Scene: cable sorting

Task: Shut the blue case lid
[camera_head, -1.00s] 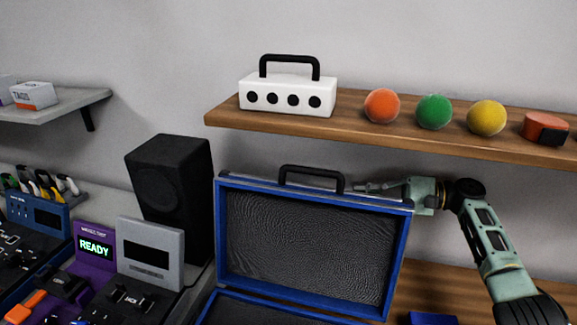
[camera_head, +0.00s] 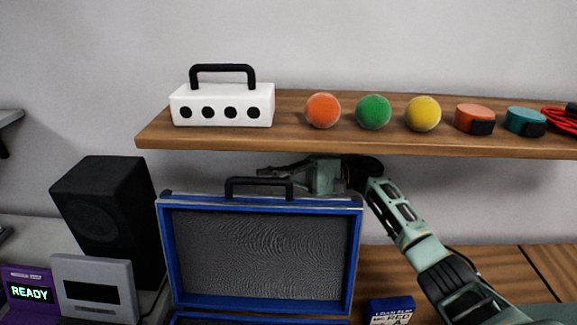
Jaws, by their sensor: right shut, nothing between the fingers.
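The blue case (camera_head: 166,260) stands open on the wooden bench, its lid (camera_head: 357,255) raised upright with the dark textured lining facing me. A black handle (camera_head: 258,182) sits on the lid's top edge. My right gripper (camera_head: 262,172) is shut and empty, behind the top edge of the lid near the handle, fingers pointing left. Whether it touches the lid cannot be told. Only a strip of the case's bottom part shows at the lower frame edge. My left gripper is not in view.
A wooden shelf (camera_head: 300,144) hangs just above my right gripper, holding a white box (camera_head: 222,105), coloured balls and tape measures. A black speaker (camera_head: 105,215) stands left of the case. A small blue box (camera_head: 391,309) lies right of it.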

